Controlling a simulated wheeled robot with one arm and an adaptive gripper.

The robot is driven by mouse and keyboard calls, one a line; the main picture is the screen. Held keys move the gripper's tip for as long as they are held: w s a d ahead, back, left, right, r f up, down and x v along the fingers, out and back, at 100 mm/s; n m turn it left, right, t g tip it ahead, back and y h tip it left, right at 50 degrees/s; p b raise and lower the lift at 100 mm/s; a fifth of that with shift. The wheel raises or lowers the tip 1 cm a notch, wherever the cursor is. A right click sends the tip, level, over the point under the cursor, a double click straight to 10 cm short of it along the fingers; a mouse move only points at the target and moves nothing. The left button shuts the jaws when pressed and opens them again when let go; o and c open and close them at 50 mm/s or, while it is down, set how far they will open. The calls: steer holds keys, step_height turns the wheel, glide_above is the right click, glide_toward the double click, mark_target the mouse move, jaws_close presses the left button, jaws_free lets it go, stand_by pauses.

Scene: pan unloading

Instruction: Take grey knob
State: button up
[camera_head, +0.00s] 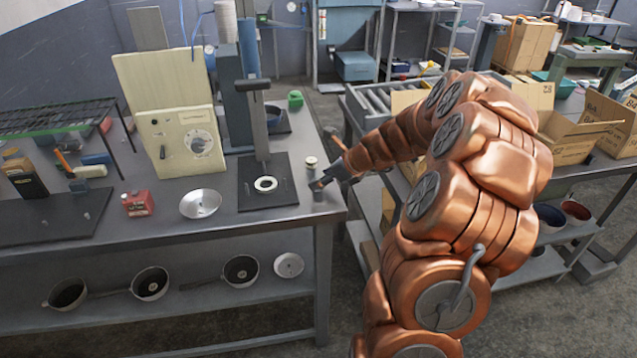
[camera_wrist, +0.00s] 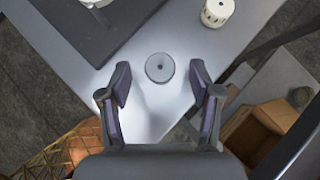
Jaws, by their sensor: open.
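A round grey knob (camera_wrist: 160,67) with a dark centre hole lies on the workbench near its corner in the wrist view. My gripper (camera_wrist: 161,78) is open, with one finger on each side of the knob and a gap to both; whether the fingertips are down at its height I cannot tell. In the head view my gripper (camera_head: 325,183) is small at the right end of the workbench (camera_head: 230,228), and the grey knob is hard to make out beside it. A cream knob-like part (camera_wrist: 217,12) stands farther back on the bench.
A black press base (camera_head: 283,193) with a white ring (camera_head: 265,184) stands left of my gripper. Several pans sit on the lower shelf (camera_head: 210,297). The bench edge is close by.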

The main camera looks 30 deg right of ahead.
steer(key=shift+x, duration=1.25)
steer(key=c, duration=1.1)
steer(key=shift+r, duration=0.9)
steer(key=shift+s+a+r+b, duration=0.1)
steer(key=shift+a+r+b, duration=0.1)
steer(key=shift+r, duration=0.25)
steer(key=shift+s+a+r+b, duration=0.1)
steer(key=shift+a+r+b, duration=0.05)
steer(key=shift+r, duration=0.3)
steer(key=s+a, duration=0.2)
steer(key=a, duration=0.2)
steer(key=s+a+r+b, duration=0.1)
steer(key=s+a, duration=0.2)
steer(key=a, duration=0.1)
steer(key=s+a+b, duration=0.1)
steer(key=s+a, duration=0.1)
steer(key=a, duration=0.3)
steer(key=shift+s+r, duration=0.2)
steer(key=shift+s, duration=0.15)
